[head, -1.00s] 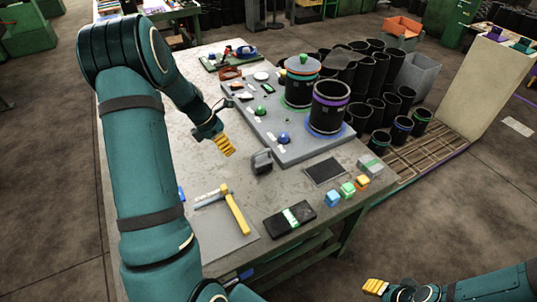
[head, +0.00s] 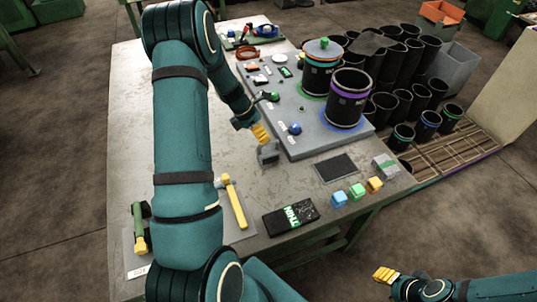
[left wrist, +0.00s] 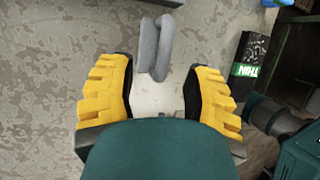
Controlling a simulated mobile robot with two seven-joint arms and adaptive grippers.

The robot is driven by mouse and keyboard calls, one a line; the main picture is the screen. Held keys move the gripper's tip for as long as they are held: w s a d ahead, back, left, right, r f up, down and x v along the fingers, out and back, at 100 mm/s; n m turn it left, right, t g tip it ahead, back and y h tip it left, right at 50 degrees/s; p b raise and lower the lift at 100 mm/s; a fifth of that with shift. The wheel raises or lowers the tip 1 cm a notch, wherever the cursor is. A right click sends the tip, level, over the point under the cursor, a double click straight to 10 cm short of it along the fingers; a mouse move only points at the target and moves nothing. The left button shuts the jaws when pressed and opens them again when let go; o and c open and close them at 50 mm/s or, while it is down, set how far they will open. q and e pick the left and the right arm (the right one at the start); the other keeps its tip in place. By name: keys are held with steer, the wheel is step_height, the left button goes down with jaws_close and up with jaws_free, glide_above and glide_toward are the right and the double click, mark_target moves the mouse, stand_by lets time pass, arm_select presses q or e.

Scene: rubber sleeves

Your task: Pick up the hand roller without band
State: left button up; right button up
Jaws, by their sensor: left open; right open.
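A small grey tool (head: 268,154) stands on the table by the front edge of the grey board; I cannot tell for sure that it is the hand roller without band. My left gripper (head: 260,134) is open and empty just behind and above it in the head view. In the left wrist view a grey looped piece (left wrist: 154,48) lies ahead of the gap between the open yellow fingers (left wrist: 158,95), apart from them. My right gripper (head: 384,274) is open and empty at the bottom right, away from the table.
The grey board (head: 310,140) carries two black sleeves and small parts. A black box (head: 290,216), a dark pad (head: 335,168) and coloured cubes (head: 357,190) lie near the front. A yellow-handled hammer (head: 234,202) and a green-and-yellow tool (head: 140,228) flank my left arm.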

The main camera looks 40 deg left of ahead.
mark_target(268, 144)
arm_select(q)
steer(key=shift+x, duration=2.65)
steer(key=shift+d+r, duration=0.1)
steer(key=shift+d, duration=0.1)
steer(key=shift+c, duration=0.4)
jaws_close()
